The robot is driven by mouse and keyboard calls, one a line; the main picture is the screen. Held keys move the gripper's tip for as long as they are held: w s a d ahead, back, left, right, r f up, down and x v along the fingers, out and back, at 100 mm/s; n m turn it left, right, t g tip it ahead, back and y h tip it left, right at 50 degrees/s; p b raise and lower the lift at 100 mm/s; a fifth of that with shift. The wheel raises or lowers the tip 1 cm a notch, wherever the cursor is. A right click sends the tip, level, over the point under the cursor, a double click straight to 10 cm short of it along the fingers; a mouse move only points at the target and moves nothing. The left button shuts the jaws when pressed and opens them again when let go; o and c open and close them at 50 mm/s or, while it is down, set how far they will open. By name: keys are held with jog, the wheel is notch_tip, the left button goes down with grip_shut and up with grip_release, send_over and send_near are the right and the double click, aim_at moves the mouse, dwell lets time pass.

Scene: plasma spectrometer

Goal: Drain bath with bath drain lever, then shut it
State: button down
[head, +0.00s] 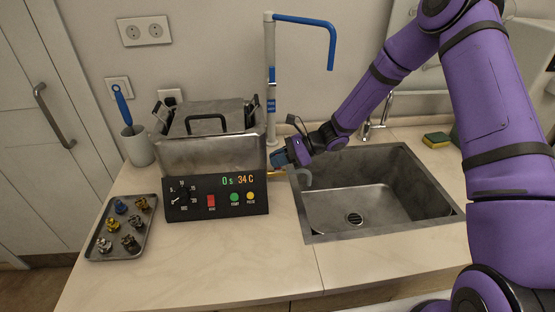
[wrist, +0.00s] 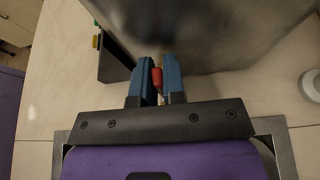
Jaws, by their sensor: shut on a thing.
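The bath (head: 207,154), a steel tank with a lidded top and a black front panel, stands on the counter left of the sink. Its panel reads "0 s 34 C". My gripper (head: 281,158) is at the bath's right side, by the sink's left edge. In the wrist view my gripper (wrist: 157,78) has its blue fingers shut on the red bath drain lever (wrist: 156,77), beside the tank wall. In the head view the lever is hidden behind the fingers. No flowing water is discernible.
The steel sink (head: 380,203) is right of the bath, with a drain grate (head: 354,218). A tray (head: 121,246) of small parts and a cup (head: 138,146) with a blue-handled tool are left. A tall blue-spouted tap (head: 270,80) stands behind. The front counter is clear.

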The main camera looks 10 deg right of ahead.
jog(key=c, duration=1.2)
grip_release()
jog(key=v, duration=1)
jog(key=shift+d+r, duration=0.1)
jog(key=shift+d, duration=0.3)
